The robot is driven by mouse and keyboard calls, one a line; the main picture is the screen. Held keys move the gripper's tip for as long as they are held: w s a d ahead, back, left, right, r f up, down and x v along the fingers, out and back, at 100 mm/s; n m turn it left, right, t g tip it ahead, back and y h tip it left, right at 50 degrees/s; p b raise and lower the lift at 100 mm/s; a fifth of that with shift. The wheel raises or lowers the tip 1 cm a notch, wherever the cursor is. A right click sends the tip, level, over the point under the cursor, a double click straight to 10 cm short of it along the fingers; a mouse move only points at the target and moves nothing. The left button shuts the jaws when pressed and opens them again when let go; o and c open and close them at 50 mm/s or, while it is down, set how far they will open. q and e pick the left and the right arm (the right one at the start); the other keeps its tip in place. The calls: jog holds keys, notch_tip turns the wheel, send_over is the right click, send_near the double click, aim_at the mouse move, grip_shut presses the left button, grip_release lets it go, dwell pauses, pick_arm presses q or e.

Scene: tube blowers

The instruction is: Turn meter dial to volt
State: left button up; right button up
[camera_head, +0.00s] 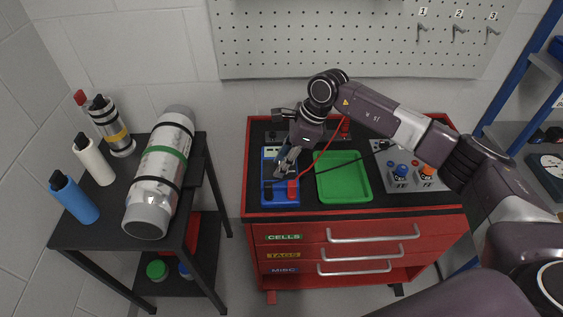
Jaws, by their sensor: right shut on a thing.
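The meter (268,188) is a blue box lying on the black top of a red cabinet (253,213), near its left side. My right gripper (283,171) reaches down onto the meter from above. Its fingers are shut on a small part at the meter's middle, in the place of the dial; the gripper hides the dial, so its setting cannot be read. A red lead and a black lead cross the cabinet top close to the meter. My left gripper does not show.
A green tray (343,198) lies right of the meter. A black side table (95,229) at left bears a large metal cylinder (160,172) and several bottles. A pegboard (300,45) hangs behind.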

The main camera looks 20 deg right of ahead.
jog(key=m+b, duration=0.1)
jog(key=m, duration=0.1)
jog(key=m+t+b, duration=0.1)
jog(key=m, duration=0.1)
jog(key=shift+s+f+t+h, duration=0.1)
jog(key=shift+t+h, duration=0.2)
jog(key=shift+a+m+t+h+b, duration=0.1)
jog(key=shift+m+t+h+b, duration=0.2)
jog(key=shift+m+b, duration=0.6)
jog(key=shift+m+t+h+b, duration=0.2)
jog(key=shift+m+h+b, duration=0.2)
jog(key=shift+m, duration=0.9)
jog(key=shift+r, duration=0.2)
jog(key=o, duration=1.2)
jog(key=shift+s, duration=0.1)
jog(key=shift+c, duration=0.2)
jog(key=v, duration=1.2)
